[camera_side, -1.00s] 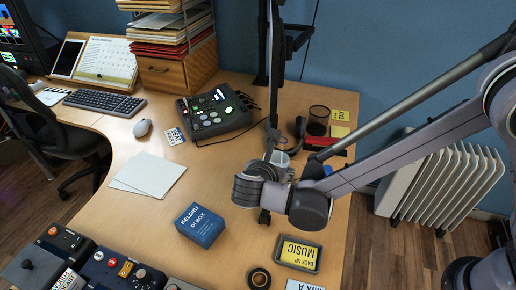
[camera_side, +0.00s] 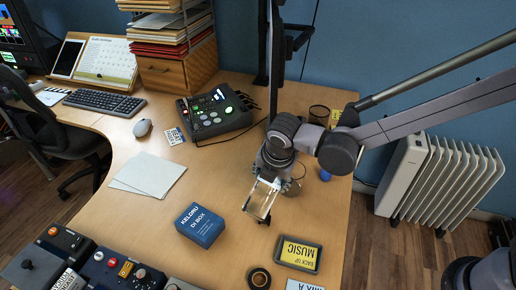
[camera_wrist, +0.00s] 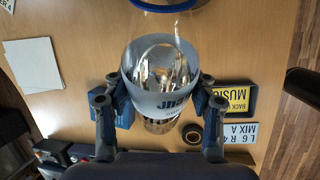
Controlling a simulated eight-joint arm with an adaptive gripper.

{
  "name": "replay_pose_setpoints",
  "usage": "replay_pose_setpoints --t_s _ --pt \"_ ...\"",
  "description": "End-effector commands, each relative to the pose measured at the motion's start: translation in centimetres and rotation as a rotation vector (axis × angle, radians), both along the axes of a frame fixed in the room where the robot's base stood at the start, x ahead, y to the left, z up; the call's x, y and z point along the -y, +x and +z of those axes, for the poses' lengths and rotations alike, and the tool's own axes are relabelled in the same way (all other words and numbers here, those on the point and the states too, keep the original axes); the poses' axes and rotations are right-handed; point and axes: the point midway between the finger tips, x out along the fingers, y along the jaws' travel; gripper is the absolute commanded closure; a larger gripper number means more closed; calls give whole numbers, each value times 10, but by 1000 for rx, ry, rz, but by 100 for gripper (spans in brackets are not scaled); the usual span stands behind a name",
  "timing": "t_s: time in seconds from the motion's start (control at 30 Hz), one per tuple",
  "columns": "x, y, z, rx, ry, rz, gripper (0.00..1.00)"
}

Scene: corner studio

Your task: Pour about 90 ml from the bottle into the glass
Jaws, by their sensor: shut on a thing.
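My gripper (camera_side: 268,181) is shut on a clear vessel (camera_side: 261,200), which I take to be the bottle. In the side view the vessel slants down and to the left, over the desk right of the blue box. In the wrist view it (camera_wrist: 163,105) sits between both fingers (camera_wrist: 160,86), with a pale band, dark lettering and a shiny end. A second clear thing with a dark blue rim (camera_wrist: 168,7) is cut off at the top of the wrist view. It may be the glass; I cannot tell. I cannot make out a liquid level.
The blue DI box (camera_side: 201,225) stands left of the held vessel. A tray with a yellow card (camera_side: 299,254) and a black roll (camera_side: 259,279) lie in front. A small blue thing (camera_side: 325,175) and a dark cup (camera_side: 319,114) are behind right. White papers (camera_side: 148,175) lie left.

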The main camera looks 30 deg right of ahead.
Motion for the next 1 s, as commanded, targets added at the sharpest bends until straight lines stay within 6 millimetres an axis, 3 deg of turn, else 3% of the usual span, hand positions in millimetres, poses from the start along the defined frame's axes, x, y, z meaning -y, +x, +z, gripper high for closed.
replay_pose_setpoints --t_s 0.5,1.0 --pt "-10 -5 -34 -156 291 -3 87" --pt "-3 -2 -47 -227 421 -1 87"
